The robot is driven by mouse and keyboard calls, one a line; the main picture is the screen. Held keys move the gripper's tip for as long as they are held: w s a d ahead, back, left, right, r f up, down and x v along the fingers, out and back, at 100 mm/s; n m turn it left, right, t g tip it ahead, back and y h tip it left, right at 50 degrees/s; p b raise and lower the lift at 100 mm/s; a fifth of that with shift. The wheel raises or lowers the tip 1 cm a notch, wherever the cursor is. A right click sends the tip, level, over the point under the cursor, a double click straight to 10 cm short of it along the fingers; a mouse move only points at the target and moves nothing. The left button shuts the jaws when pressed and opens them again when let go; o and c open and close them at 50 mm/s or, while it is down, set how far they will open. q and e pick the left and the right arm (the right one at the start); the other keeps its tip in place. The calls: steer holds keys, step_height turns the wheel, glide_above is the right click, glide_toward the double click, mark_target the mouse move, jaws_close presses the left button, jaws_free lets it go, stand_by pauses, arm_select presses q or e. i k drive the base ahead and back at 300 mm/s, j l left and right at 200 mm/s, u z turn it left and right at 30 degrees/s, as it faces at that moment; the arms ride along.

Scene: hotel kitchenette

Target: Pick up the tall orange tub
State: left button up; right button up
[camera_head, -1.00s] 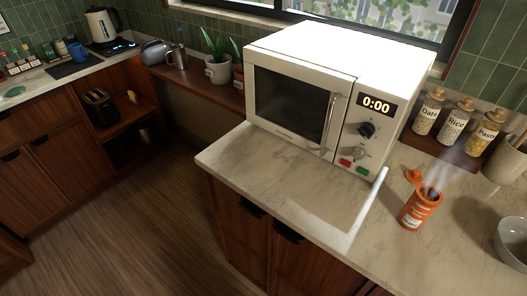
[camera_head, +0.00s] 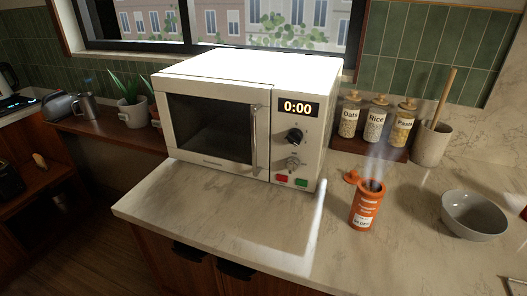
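The tall orange tub (camera_head: 366,207) stands upright on the marble counter, right of the microwave. Its top is open and pale steam rises from it. A small orange lid (camera_head: 352,176) lies on the counter just behind it, to its left. The tub has a white label low on its front. Neither of my grippers shows in the head view.
The white microwave (camera_head: 215,170), door closed, stands left of the tub. A grey bowl (camera_head: 474,222) sits to the right. Behind are jars of oats (camera_head: 349,122), rice (camera_head: 375,125) and pasta (camera_head: 402,131), and a utensil crock (camera_head: 430,146). The counter front (camera_head: 230,219) is clear.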

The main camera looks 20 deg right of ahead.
mark_target(370, 193)
steer(key=l+z, duration=0.1)
steer(key=z, duration=0.75)
steer(key=i+l+z, duration=0.1)
steer(key=z, duration=0.35)
